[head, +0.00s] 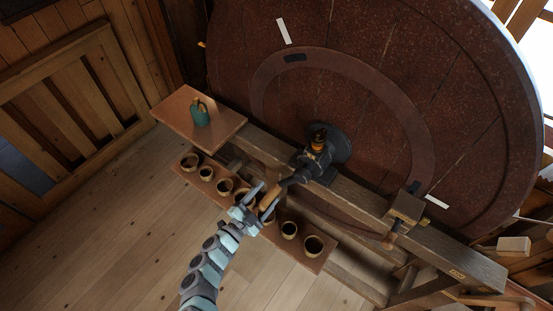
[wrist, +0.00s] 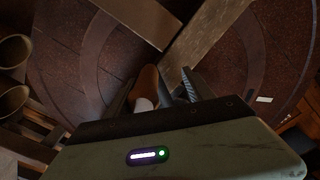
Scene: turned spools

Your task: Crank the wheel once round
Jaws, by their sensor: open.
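The large dark red wheel (head: 390,75) fills the upper right of the head view, with white marks on its face; it also spans the wrist view (wrist: 235,65). A black hub (head: 322,150) sits at its middle on a wooden beam. A dark crank arm (head: 297,178) runs from the hub down and left to a wooden handle (head: 268,196). My gripper (head: 260,196) is open at that handle. In the wrist view, the handle (wrist: 147,82) stands between the spread fingers; its lower end is partly hidden by the gripper body. I cannot tell whether either finger touches it.
A shelf (head: 322,264) with several round wooden cups runs below the crank, close to my gripper. A teal can (head: 200,112) stands on a wooden board (head: 172,108) at upper left. A wooden clamp (head: 405,210) sits on the beam (head: 440,248) at right. Floor at lower left is clear.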

